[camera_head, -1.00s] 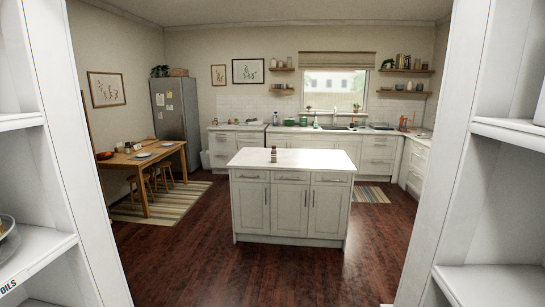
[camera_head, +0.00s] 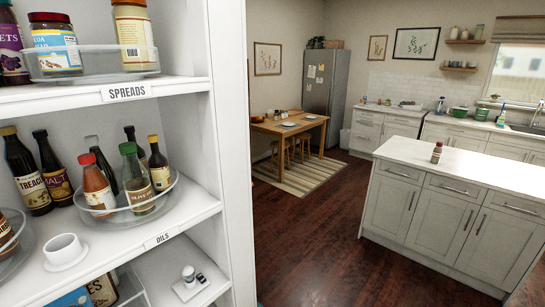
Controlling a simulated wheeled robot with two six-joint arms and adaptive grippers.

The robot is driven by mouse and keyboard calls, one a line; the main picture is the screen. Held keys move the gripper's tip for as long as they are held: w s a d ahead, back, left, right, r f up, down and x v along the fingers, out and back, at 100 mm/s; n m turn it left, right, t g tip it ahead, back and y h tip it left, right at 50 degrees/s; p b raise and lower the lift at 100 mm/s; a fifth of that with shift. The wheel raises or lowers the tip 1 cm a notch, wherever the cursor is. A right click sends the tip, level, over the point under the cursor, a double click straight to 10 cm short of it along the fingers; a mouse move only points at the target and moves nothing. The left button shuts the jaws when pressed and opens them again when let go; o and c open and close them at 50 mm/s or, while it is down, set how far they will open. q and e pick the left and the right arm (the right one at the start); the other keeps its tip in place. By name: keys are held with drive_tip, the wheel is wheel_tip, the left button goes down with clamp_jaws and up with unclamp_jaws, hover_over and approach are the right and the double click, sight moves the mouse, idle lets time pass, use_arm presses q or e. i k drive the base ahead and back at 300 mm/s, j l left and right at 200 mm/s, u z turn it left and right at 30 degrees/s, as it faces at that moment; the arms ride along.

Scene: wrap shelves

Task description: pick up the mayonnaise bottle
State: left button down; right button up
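No bottle in the head view can be read as mayonnaise. Neither of my grippers is in view.
The white shelf unit (camera_head: 233,130) fills the left side, with SPREADS jars above and the OILS shelf (camera_head: 185,225) below. A white cup (camera_head: 64,249) stands there. Dark wood floor (camera_head: 325,235) lies clear between shelf and island. A table (camera_head: 290,126) stands farther back.

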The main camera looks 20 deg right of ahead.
sight(436, 155)
drive_tip(key=i+l+z, duration=0.2)
drive_tip(key=z, duration=0.3)
drive_tip(key=i+l+z, duration=0.3)
drive_tip(key=z, duration=0.15)
drive_tip(key=i+l+z, duration=0.15)
drive_tip(key=i+z, duration=0.15)
drive_tip(key=z, duration=0.2)
drive_tip(key=i+z, duration=0.3)
drive_tip(key=z, duration=0.2)
